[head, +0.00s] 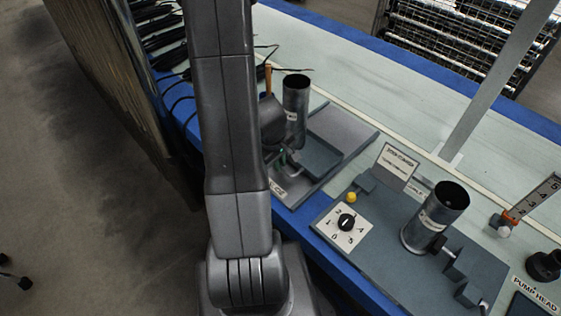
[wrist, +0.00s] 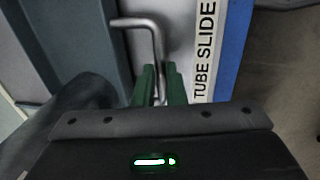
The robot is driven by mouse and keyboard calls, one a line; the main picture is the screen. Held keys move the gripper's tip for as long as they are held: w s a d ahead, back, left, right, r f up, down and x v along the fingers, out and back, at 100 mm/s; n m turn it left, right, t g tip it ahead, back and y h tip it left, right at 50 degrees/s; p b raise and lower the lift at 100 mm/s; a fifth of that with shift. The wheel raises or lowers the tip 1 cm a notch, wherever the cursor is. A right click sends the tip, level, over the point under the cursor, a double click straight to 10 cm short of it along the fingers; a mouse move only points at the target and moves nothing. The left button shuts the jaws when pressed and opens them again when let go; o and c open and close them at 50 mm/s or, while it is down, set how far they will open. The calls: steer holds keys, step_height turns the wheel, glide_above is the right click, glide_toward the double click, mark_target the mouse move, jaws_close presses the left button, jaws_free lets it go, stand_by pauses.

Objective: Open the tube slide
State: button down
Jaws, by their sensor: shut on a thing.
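In the wrist view my gripper (wrist: 160,82) has its green fingers closed around a bent metal rod handle (wrist: 150,24). The handle's upper end bends to the left. A white label (wrist: 204,52) reading "TUBE SLIDE" lies just right of the fingers. In the head view the tube slide station (head: 345,133) is a grey plate with a raised block, left of the middle of the bench. A dark upright tube (head: 296,97) stands at its left side. My arm hides part of this station, and my gripper shows only as a small green patch there.
To the right is another station with a numbered dial (head: 346,221), a yellow button (head: 351,197) and a metal tube (head: 435,217). A "PUMP HEAD" label (head: 535,293) is at the lower right. Black cables (head: 160,30) lie at the upper left. Open floor (head: 90,200) lies left.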

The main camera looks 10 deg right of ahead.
steer(key=c, duration=1.5)
jaws_free()
steer(key=r+p, duration=0.1)
steer(key=r, duration=0.3)
steer(key=s+a+r+p, duration=0.1)
steer(key=r+p, duration=0.1)
steer(key=r, duration=0.3)
steer(key=a+r+p, duration=0.1)
steer(key=r+p, duration=0.1)
steer(key=r, duration=0.2)
steer(key=shift+s+a+r, duration=0.1)
steer(key=shift+s+r, duration=0.05)
steer(key=shift+r, duration=0.15)
steer(key=shift+f, duration=0.1)
steer(key=f+b, duration=0.1)
steer(key=f, duration=0.3)
steer(key=w+d+f+b, duration=0.1)
steer(key=f+b, duration=0.1)
steer(key=f, duration=0.3)
steer(key=d+f+b, duration=0.1)
steer(key=f+b, duration=0.1)
steer(key=f, duration=0.2)
steer(key=shift+w+d+f, duration=0.1)
steer(key=shift+w+f, duration=0.05)
steer(key=shift+f, duration=0.25)
steer(key=shift+w+d+r, duration=0.1)
steer(key=shift+d+r, duration=0.05)
steer(key=shift+r, duration=0.05)
